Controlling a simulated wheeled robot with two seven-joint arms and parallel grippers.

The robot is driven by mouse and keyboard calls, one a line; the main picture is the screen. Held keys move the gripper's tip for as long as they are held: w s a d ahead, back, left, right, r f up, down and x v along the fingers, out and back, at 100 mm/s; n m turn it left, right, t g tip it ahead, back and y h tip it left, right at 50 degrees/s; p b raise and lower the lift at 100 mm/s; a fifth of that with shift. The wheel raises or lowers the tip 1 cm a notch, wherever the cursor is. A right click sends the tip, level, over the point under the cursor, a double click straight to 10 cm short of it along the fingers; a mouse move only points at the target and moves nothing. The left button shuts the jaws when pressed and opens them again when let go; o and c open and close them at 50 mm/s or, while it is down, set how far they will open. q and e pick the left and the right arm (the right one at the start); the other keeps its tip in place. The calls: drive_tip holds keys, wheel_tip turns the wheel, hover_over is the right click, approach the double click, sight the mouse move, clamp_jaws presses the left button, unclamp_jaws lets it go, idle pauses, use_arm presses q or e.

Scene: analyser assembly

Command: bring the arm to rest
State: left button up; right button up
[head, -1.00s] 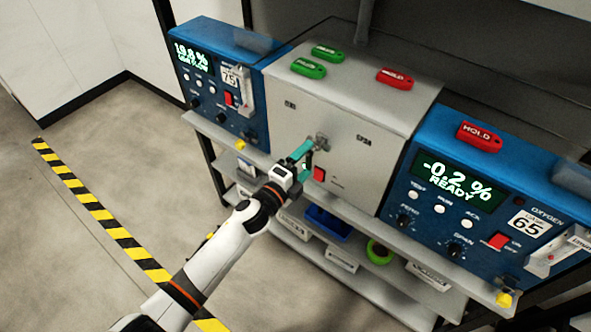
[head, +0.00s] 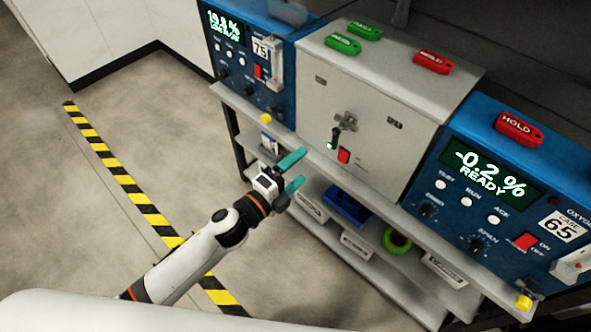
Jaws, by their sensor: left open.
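My left arm comes in from the lower left in the head view. Its gripper (head: 292,173) has two teal fingers spread apart with nothing between them. It hangs in front of the shelf edge, below and to the left of the grey cabinet (head: 366,120). The cabinet's front carries a metal latch or knob (head: 346,121) and a red switch (head: 344,156); the gripper is apart from both. My right gripper is not in view.
Blue analysers stand left (head: 252,70) and right (head: 490,185) of the cabinet. Green tags (head: 343,44) and red HOLD tags (head: 433,62) lie on top. A lower shelf holds a blue bin (head: 346,207) and green tape roll (head: 397,241). Open floor with a striped line (head: 131,188) lies left.

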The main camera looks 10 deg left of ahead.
use_arm(q)
drive_tip(key=a+f+n+g+y, duration=0.1)
drive_tip(key=a+f+n+y, duration=0.25)
drive_tip(key=f, duration=0.45)
drive_tip(key=a+f+n+g+y, duration=0.1)
drive_tip(key=a+f+n+y, duration=0.2)
drive_tip(key=f, duration=0.6)
drive_tip(key=s+a+f+n+g+y, duration=0.1)
drive_tip(key=s+a+f+n+g, duration=0.15)
drive_tip(key=s+a+f, duration=0.4)
drive_tip(key=s+a+f+n+g+y, duration=0.1)
drive_tip(key=s+f+n, duration=0.25)
drive_tip(key=f, duration=0.55)
drive_tip(key=s+a+f+n+g, duration=0.1)
drive_tip(key=s+f, duration=0.4)
drive_tip(key=s, duration=0.5)
drive_tip(key=s+a+f+n+g+y, duration=0.1)
drive_tip(key=s+f+n+g, duration=0.3)
drive_tip(key=s, duration=0.5)
drive_tip(key=s+a+f+n+g+y, duration=0.1)
drive_tip(key=s+f+n, duration=0.4)
drive_tip(key=s, duration=0.5)
drive_tip(key=shift+s+a+f+g, duration=0.3)
drive_tip(key=shift+a+f+g, duration=0.1)
drive_tip(key=shift+f+g, duration=0.4)
